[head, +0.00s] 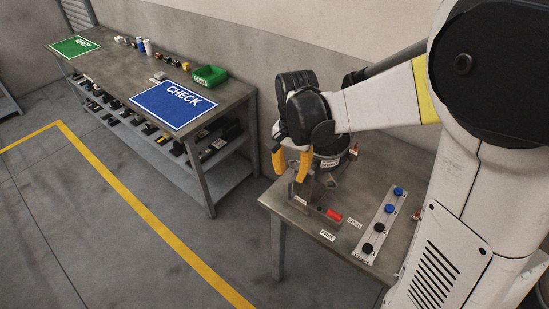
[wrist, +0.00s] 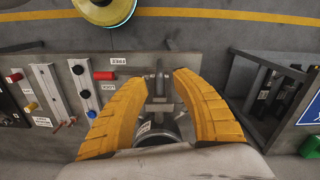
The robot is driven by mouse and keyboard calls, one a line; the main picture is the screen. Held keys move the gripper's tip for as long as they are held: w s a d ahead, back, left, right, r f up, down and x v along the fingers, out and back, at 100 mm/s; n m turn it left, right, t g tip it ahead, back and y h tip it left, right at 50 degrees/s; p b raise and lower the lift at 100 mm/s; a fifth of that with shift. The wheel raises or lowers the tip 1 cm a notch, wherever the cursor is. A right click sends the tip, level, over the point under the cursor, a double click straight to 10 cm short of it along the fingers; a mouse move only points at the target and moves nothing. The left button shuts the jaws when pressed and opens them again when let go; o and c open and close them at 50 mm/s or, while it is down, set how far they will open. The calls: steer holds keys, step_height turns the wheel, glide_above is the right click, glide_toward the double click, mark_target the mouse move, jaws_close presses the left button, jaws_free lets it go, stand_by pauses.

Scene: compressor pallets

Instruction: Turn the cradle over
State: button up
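The cradle (head: 322,184) is a grey metal fixture at the left of the near table, partly hidden behind my gripper in the head view. A dark cylinder (head: 337,148) with a white label sits at it; it also shows between my fingers in the wrist view (wrist: 158,134). My gripper (head: 292,172) is over the cradle's left part, its yellow fingers apart. In the wrist view my gripper (wrist: 159,76) straddles a narrow grey metal part of the cradle (wrist: 160,88), with gaps visible. A red handle (head: 333,214) lies between labels LOCK and FREE; I cannot tell which it marks.
A pale rail (head: 373,232) with blue and black knobs lies right of the cradle. A long bench (head: 120,76) at left carries a green READY mat, a blue CHECK mat (head: 174,104) and a green bin (head: 209,76). Floor left of the yellow line is clear.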

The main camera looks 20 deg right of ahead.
mark_target(289, 200)
step_height(289, 200, down, 11)
steer(key=b, duration=0.3)
jaws_close()
